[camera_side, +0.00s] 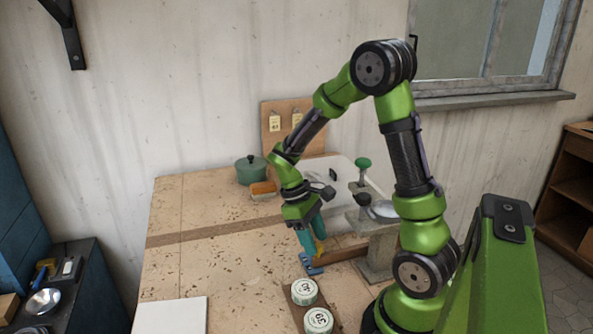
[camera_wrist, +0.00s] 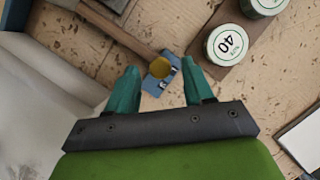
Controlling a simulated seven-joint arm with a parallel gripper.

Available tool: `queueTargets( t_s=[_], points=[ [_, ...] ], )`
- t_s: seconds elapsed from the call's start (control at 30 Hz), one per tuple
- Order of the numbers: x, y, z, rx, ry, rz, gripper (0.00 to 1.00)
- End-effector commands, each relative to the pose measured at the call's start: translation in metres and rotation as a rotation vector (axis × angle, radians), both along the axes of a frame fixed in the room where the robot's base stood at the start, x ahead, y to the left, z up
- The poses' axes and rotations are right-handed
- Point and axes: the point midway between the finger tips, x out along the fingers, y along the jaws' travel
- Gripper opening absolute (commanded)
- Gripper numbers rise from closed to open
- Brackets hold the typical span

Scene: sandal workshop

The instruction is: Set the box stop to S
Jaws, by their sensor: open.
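The box stop appears to be the small blue block (camera_wrist: 152,83) with a round yellow knob (camera_wrist: 161,68) on top. The block (camera_side: 311,267) also shows in the side view, low on the bench beneath my gripper. My gripper (camera_side: 311,248) points down above it with teal fingers. In the wrist view my gripper (camera_wrist: 162,70) is open, one finger on each side of the knob; I cannot tell whether they touch it.
A wooden bar (camera_wrist: 122,38) runs up to the block. Round tins (camera_side: 304,291) stand on a brown strip close by. A metal press stand (camera_side: 377,250), a green pot (camera_side: 250,170) and a white board (camera_side: 170,316) are around.

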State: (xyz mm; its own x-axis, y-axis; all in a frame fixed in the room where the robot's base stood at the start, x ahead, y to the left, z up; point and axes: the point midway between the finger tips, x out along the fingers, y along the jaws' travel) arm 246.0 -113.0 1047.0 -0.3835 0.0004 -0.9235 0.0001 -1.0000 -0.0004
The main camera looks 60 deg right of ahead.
Motion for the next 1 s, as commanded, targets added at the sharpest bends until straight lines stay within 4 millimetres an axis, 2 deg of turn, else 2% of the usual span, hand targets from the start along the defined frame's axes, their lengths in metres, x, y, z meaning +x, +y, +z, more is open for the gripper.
queueTargets(
  t_s=[0.13,0.43,0.77,0.8,1.0],
  points=[
    [-0.0042,0.0,-0.0097,0.0,0.0,0.0,0.52],
    [-0.0049,0.0001,-0.0115,0.0,-0.001,0.0,0.52],
    [-0.0046,0.0001,-0.0113,0.0,-0.001,0.0,0.03],
    [-0.0045,0.0001,-0.0112,0.0,-0.001,0.0,0.0],
    [-0.0044,0.0,-0.0111,0.0,-0.001,0.0,0.0]
  ],
)
